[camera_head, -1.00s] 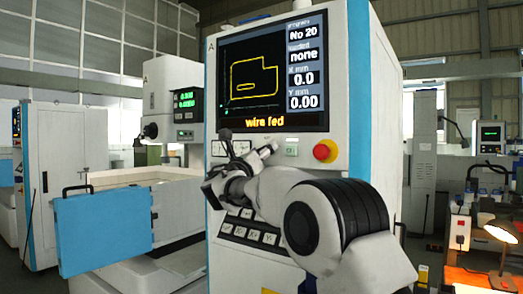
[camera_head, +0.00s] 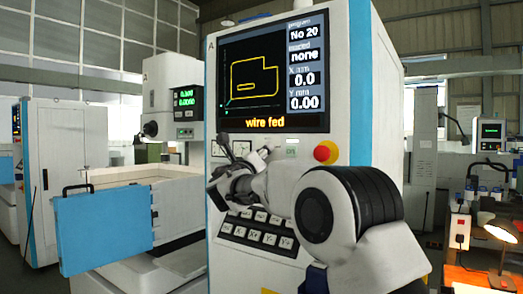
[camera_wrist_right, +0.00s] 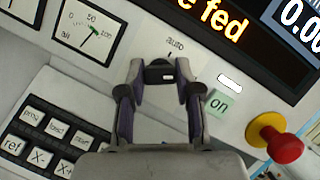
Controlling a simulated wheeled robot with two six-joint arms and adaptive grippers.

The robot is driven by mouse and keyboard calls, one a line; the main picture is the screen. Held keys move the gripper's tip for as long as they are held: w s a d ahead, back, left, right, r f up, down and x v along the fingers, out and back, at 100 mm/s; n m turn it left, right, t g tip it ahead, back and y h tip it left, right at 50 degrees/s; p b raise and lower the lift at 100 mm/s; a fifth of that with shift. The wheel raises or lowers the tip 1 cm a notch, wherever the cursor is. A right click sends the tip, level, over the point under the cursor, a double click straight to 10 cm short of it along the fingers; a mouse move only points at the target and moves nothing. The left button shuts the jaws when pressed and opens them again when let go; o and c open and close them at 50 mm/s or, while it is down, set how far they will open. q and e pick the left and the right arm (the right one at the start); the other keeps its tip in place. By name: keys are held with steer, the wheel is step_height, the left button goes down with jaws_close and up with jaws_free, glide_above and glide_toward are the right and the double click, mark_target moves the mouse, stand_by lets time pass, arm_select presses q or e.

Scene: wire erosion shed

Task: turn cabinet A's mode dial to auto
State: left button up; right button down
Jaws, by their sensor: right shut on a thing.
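Cabinet A (camera_head: 338,25) stands in front of me, its screen reading "wire fed". My right gripper (camera_head: 265,156) is at the panel below the screen, between the small gauges and the green "on" button. In the right wrist view my right gripper (camera_wrist_right: 160,74) is shut on the dark mode dial (camera_wrist_right: 158,72), one finger on each side. The "auto" label (camera_wrist_right: 175,43) is just above the dial, slightly to the right. The fingers cover much of the dial, so I cannot tell where its pointer stands. My left gripper is not in view.
The red emergency stop (camera_wrist_right: 284,148) and the green "on" button (camera_wrist_right: 221,104) lie right of the dial. A gauge (camera_wrist_right: 88,33) is to its left. A blue door panel (camera_head: 103,230) stands left of the cabinet.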

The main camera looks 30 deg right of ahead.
steer(key=shift+s+r+n+y+p, duration=0.1)
steer(key=shift+n+y+p, duration=0.75)
steer(key=shift+n+p, duration=1.6)
steer(key=shift+r+n+y+p, duration=0.1)
steer(key=shift+n+y+p, duration=0.7)
steer(key=shift+n+p, duration=1.65)
steer(key=shift+s+n+y+p, duration=0.1)
steer(key=shift+n+y+p, duration=0.75)
steer(key=shift+n+p, duration=1.55)
steer(key=shift+m+p, duration=0.5)
steer(key=shift+p, duration=0.05)
steer(key=shift+f, duration=0.1)
steer(key=c, duration=0.8)
jaws_free()
steer(key=shift+w, duration=0.1)
steer(key=v, duration=1.2)
